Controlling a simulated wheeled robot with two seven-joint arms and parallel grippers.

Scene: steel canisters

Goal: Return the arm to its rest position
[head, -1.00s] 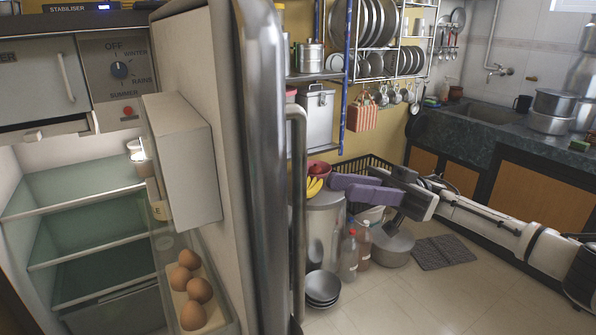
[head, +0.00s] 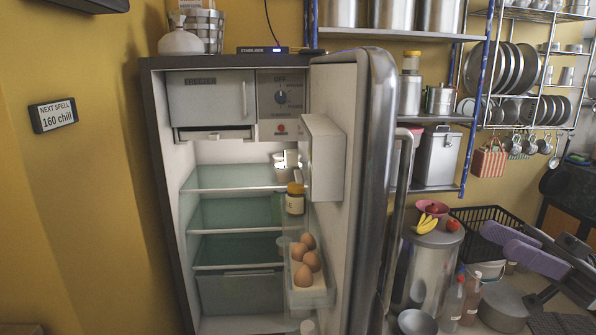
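My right gripper (head: 497,239) is at the right side of the head view. Its two purple fingers are set apart from each other, open, with nothing seen held between them. It hangs in front of the black wire basket and to the right of the steel bin (head: 428,270). Its arm comes in from the right edge, partly cut off. My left gripper is not in view.
The fridge stands open, with eggs (head: 303,262) and a yellow-lidded jar (head: 295,198) in its door (head: 375,150). Bananas (head: 425,224) lie on the bin. Bottles (head: 452,303) and a pot (head: 503,305) stand on the floor below my gripper. A black basket (head: 488,217) is behind.

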